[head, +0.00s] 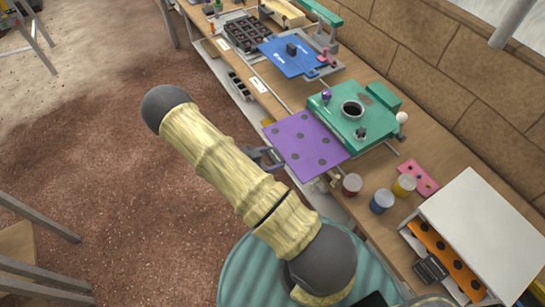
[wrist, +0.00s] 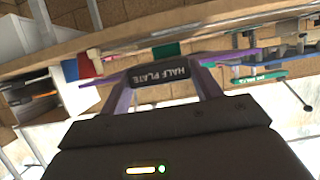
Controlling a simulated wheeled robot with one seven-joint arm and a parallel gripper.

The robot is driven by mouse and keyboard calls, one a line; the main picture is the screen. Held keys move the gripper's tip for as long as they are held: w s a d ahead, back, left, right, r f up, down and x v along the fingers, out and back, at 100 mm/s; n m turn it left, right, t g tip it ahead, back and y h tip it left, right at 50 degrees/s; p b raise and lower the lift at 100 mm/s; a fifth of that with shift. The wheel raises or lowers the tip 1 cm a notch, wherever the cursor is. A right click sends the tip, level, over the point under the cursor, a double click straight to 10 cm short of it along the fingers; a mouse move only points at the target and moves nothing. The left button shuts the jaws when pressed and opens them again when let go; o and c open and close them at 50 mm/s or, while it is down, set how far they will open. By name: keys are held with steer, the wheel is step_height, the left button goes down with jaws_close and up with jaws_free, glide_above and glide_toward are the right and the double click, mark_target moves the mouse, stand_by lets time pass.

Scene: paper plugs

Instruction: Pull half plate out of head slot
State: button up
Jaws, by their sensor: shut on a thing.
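The half plate (head: 298,160) is a flat purple sheet with several dark round spots. It sticks out from the left side of the green head (head: 345,122), past the table's front edge. Its right edge meets the head's side, and I cannot tell how much of it is inside the slot. My gripper (head: 271,156) is at the plate's outer left edge. In the wrist view my gripper (wrist: 160,88) is shut on the plate's dark handle, labelled HALF PLATE (wrist: 161,80). There the purple plate (wrist: 238,57) is seen nearly edge-on behind the handle.
A blue plate (head: 293,58) and dark tray (head: 247,33) lie farther back.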

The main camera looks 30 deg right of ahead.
steer(key=shift+a, duration=0.6)
steer(key=shift+s+a, duration=0.15)
steer(key=shift+a, duration=1.3)
